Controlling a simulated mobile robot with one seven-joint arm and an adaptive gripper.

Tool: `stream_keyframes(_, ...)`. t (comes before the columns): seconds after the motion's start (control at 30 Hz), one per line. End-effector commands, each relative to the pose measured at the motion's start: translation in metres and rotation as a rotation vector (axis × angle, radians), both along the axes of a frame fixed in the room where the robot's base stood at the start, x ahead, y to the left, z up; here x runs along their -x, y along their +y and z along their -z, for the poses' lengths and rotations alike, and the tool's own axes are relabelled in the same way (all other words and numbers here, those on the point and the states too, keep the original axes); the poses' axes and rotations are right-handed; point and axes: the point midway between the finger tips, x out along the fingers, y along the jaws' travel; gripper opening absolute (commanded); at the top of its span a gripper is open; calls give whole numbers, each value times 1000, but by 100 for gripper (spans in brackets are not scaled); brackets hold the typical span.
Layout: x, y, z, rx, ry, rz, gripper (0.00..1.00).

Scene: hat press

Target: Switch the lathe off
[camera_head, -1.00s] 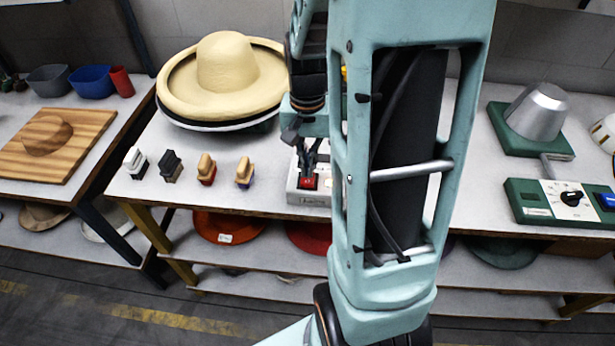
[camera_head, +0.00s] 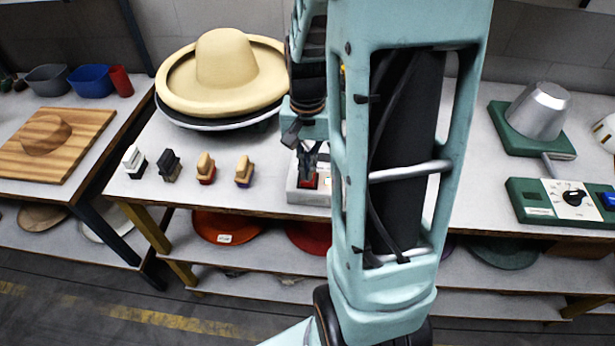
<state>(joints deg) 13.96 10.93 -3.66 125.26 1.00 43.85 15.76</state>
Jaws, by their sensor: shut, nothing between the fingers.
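A straw-coloured hat (camera_head: 226,62) with a wide brim sits on the lathe on the middle table, its brim tilted over a dark rim; the lathe's base is mostly hidden beneath it. A grey-white control box (camera_head: 297,196) with a red switch (camera_head: 311,184) stands near the table's front edge. My gripper (camera_head: 309,178) is shut and empty, pointing down at the red switch and covering part of it. I cannot tell whether the fingertips touch the switch. My arm hides the right side of the box.
Several brushes (camera_head: 206,168) stand left of the control box. At right are a metal hat form (camera_head: 539,110) on a green base and a green panel (camera_head: 531,206) with a black dial and blue switch. A wooden board (camera_head: 56,142) lies on the left table.

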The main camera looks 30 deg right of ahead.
Motion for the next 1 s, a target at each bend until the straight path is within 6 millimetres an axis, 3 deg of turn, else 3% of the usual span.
stream_keyframes(1.0,0,0,16,0,0,0,0)
